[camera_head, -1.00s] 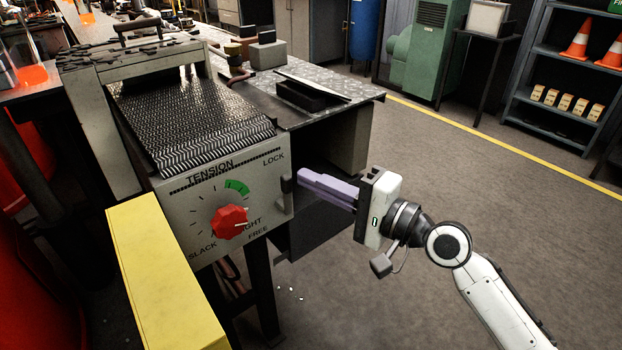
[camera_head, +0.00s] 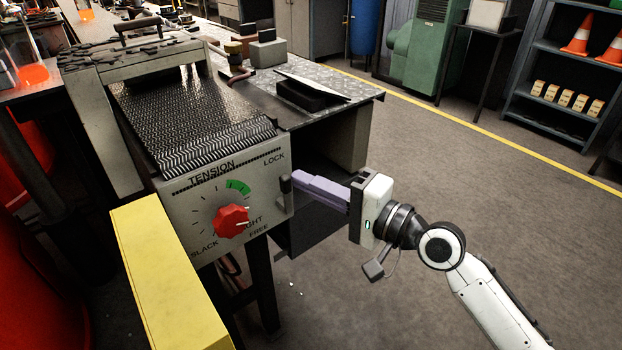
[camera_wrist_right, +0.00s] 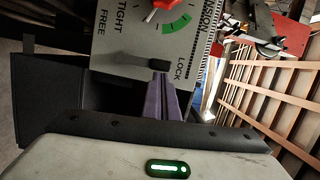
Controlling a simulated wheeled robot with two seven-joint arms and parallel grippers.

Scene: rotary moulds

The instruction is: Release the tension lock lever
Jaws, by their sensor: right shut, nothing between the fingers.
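The tension lock lever is a small dark handle (camera_head: 285,188) at the right edge of the grey tension panel (camera_head: 185,213), between the LOCK and FREE labels. In the right wrist view the lever (camera_wrist_right: 147,64) lies near the LOCK label. My right gripper (camera_head: 297,180) has its purple fingers shut and empty, pointing left at the lever. In the right wrist view the fingertips (camera_wrist_right: 162,80) are right at the lever's end; I cannot tell whether they touch. A red knob (camera_head: 231,221) sits on the panel by a green arc. My left gripper is out of view.
A yellow block (camera_head: 165,275) stands in front of the panel at left. The machine's worktop (camera_head: 350,88) with a black tray (camera_head: 300,96) extends behind the lever. The floor (camera_head: 450,170) to the right is open.

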